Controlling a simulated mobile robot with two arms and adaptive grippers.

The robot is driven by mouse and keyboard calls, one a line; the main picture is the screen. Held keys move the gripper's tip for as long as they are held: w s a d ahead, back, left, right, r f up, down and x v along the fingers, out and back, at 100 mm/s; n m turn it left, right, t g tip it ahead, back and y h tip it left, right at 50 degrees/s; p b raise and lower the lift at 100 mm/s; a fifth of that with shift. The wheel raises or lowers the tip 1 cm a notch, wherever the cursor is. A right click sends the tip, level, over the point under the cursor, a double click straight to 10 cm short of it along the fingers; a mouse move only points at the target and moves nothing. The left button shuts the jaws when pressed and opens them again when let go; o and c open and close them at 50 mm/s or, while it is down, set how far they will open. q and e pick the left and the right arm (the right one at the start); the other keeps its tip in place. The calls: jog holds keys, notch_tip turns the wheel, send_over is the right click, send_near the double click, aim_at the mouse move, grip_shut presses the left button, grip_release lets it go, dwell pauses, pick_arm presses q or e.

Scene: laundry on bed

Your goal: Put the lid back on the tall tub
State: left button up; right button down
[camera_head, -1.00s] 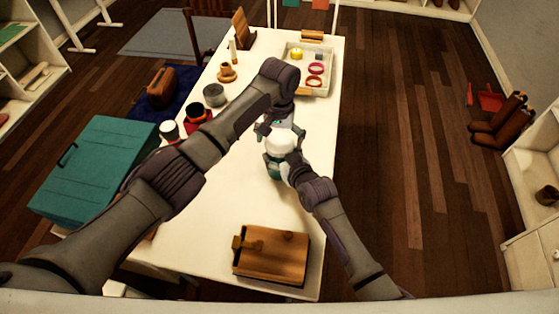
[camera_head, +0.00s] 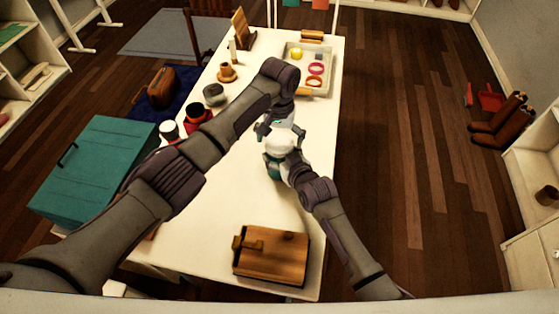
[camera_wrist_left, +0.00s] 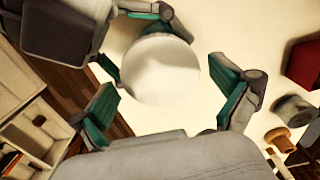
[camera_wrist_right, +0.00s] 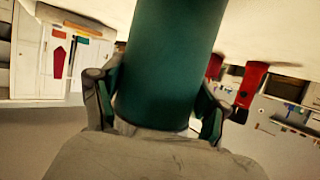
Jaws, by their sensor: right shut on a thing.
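The tall tub is a dark green cylinder (camera_wrist_right: 170,50) filling the middle of the right wrist view. My right gripper (camera_wrist_right: 157,105) is shut on its sides; in the head view this gripper (camera_head: 277,160) is over the middle of the table. A round white top, seemingly the lid (camera_wrist_left: 160,70), shows in the left wrist view, and it also shows in the head view (camera_head: 281,144). My left gripper (camera_wrist_left: 170,105) is open, with its fingers spread on both sides of the white disc and apart from it. Whether the disc is seated on the tub is hidden.
A wooden box (camera_head: 271,256) stands on the near table (camera_head: 225,215). Red jars (camera_head: 197,115), a grey tin (camera_head: 214,94) and a wooden piece (camera_head: 227,73) line the left side. A tray (camera_head: 295,83) with colored rings is at the far end. A teal chest (camera_head: 95,170) stands left.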

pick_arm(q)
notch_tip(320, 180, up, 12)
dwell(0.6)
pick_arm(e)
grip_release()
jog(key=shift+s, duration=0.1)
jog(key=v, duration=1.2)
dwell(0.4)
